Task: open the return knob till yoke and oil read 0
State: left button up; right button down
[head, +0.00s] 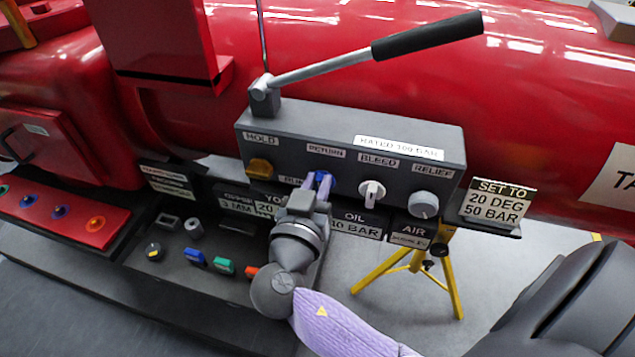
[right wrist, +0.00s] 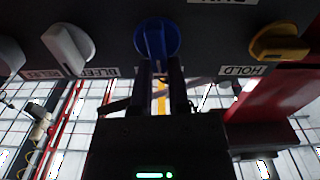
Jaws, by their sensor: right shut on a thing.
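The blue return knob (head: 326,182) is on the front of the grey pump box (head: 350,140), under the RETURN label. It also shows in the right wrist view (right wrist: 157,38). My right gripper (head: 318,184) has its fingers closed around this knob; they partly cover it. The yoke readout (head: 264,206) starts with 20, and my gripper hides its right part. The oil readout (head: 356,224) ends in 0 BAR; its first digit is partly hidden, perhaps 50. My left gripper is not in view.
The yellow hold knob (head: 262,166) is left of the return knob; the white bleed knob (head: 371,193) and grey relief knob (head: 424,204) are to its right. A black-handled lever (head: 425,37) rises above the box. A sign (head: 497,202) reads SET TO 20 DEG 50 BAR.

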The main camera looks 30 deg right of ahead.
jog(key=n, duration=0.1)
jog(key=n+p, duration=0.1)
jog(key=n, duration=0.1)
jog(key=shift+w+a, duration=0.2)
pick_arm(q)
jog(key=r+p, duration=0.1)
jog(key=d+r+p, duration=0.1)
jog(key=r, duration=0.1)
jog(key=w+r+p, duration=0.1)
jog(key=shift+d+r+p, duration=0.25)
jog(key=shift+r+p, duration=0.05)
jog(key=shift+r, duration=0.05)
pick_arm(e)
jog(key=n, duration=0.4)
jog(key=f+n, duration=0.1)
jog(key=n, duration=0.3)
jog(key=w+n, duration=0.1)
jog(key=n, duration=0.3)
jog(key=shift+a+f, duration=0.25)
jog(key=shift+a, duration=0.1)
jog(key=shift+f+n, duration=0.1)
jog(key=shift+n, duration=0.2)
jog(key=c, duration=0.6)
grip_release()
